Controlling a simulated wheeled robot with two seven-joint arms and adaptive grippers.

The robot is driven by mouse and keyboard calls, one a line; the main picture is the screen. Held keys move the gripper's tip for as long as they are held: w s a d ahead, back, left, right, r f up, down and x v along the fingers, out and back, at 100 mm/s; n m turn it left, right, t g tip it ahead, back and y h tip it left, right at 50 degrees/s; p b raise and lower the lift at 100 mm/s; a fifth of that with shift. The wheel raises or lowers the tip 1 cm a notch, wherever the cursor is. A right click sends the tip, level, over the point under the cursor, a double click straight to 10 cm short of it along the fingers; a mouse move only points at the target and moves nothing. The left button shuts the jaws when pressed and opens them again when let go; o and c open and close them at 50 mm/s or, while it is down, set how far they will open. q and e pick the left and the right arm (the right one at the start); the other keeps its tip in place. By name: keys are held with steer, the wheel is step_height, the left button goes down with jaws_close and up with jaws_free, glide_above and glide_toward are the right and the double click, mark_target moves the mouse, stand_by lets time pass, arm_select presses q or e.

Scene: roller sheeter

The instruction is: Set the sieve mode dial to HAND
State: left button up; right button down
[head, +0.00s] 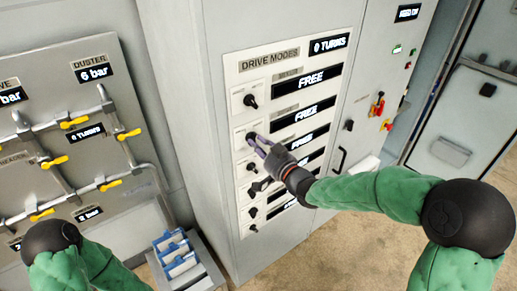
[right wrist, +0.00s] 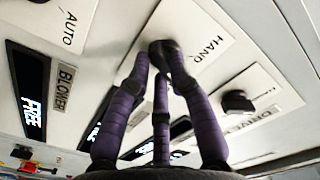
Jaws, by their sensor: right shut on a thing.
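The drive modes panel (head: 240,85) on the tall grey cabinet carries a column of black dials beside displays, several reading FREE. My right gripper (head: 256,142) reaches in from the right to the second dial from the top, its purple fingers closed around the knob. In the right wrist view, the fingers (right wrist: 159,72) are shut on a dark dial (right wrist: 163,47) on a white plate marked HAND. The fingers cover part of the knob, so its pointer direction is unclear, and its name label is not readable. My left gripper is out of view; only part of its arm shows.
The top dial (head: 250,100) is just above my right gripper. Another dial (right wrist: 237,101) is close by in the wrist view. A pipe panel with yellow valve handles (head: 75,123) is at left. A blue-topped unit (head: 176,255) stands on the floor.

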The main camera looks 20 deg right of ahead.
steer(key=shift+d+r+n+b, duration=0.1)
steer(key=shift+n+b, duration=2.55)
steer(key=shift+b, duration=0.55)
steer(key=shift+r+n+b, duration=0.1)
steer(key=shift+n+b, duration=2.55)
steer(key=shift+b, duration=0.55)
steer(key=c, duration=1.1)
jaws_free()
steer(key=v, duration=1.2)
